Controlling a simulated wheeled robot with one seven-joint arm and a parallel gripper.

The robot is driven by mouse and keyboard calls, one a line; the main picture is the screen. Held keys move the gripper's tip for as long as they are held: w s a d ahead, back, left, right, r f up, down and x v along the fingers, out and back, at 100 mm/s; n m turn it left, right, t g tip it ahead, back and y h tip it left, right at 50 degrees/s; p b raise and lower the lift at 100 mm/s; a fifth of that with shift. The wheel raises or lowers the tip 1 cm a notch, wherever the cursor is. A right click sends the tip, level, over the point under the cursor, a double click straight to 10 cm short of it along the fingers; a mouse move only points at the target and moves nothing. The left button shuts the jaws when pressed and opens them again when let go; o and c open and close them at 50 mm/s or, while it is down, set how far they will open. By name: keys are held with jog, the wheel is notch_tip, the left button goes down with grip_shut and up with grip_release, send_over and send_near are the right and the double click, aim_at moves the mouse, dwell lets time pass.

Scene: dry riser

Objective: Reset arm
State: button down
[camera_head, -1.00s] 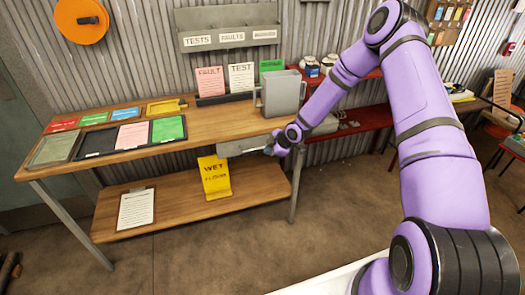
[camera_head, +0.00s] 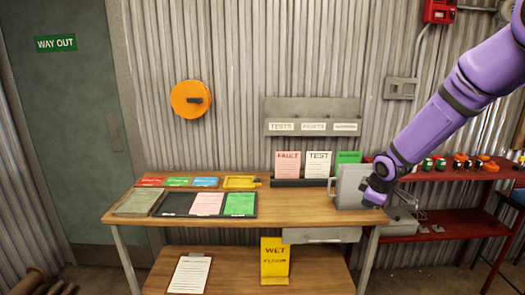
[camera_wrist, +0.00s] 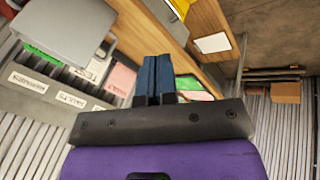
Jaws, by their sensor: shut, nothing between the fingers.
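My purple arm reaches in from the right in the head view. My gripper (camera_head: 374,199) is at its end, in front of the grey open-topped holder (camera_head: 352,180) near the right end of the wooden table (camera_head: 290,215). In the head view its fingers are small and partly hidden by the wrist. In the wrist view my gripper (camera_wrist: 153,75) shows two dark blue fingers side by side, shut with nothing between them. Whether it touches the holder cannot be told.
Colored cards and a dark tray (camera_head: 178,203) lie on the table. A drawer (camera_head: 322,236) hangs under its right side. A yellow wet floor sign (camera_head: 274,260) and a clipboard (camera_head: 189,273) are on the lower shelf. A red shelf (camera_head: 455,172) stands to the right.

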jog(key=s+r+m+h, duration=0.2)
jog(key=s+r+m, duration=0.4)
jog(key=s+r, duration=1.15)
jog(key=s+a+r+m+y, duration=0.1)
jog(key=s+r+m, duration=0.1)
jog(key=s, duration=0.8)
jog(key=s+a+r+m, duration=0.1)
jog(key=s+m, duration=0.3)
jog(key=s, duration=0.6)
jog(key=shift+r+y, duration=0.4)
jog(key=shift+r, duration=0.35)
